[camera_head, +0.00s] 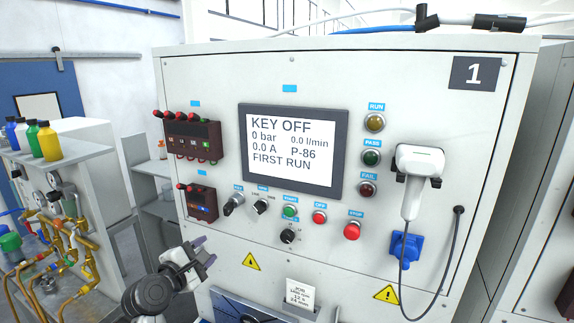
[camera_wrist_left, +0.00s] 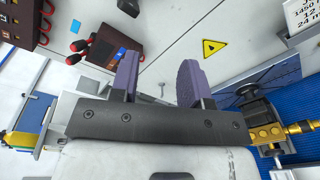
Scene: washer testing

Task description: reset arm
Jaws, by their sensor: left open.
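My left gripper (camera_head: 203,253) is in front of the lower left part of the test cabinet's front panel (camera_head: 225,75). Its two purple-grey fingers stand apart with nothing between them. The gripper also shows in the left wrist view (camera_wrist_left: 158,82), with part of the panel beyond the fingers. It appears clear of the knobs and buttons. The screen (camera_head: 292,150) reads KEY OFF, 0 bar, 0.0 l/min, 0.0 A, P-86 and FIRST RUN. The key switch (camera_head: 233,204) is below the screen at left. My right gripper is not in view.
A handheld scanner (camera_head: 418,165) hangs at the right of the panel, its cable looping down. A red stop button (camera_head: 352,231) sticks out below the screen. Red-tipped connectors (camera_head: 180,116) project at the left. A bench with bottles (camera_head: 47,141) and brass piping stands farther left.

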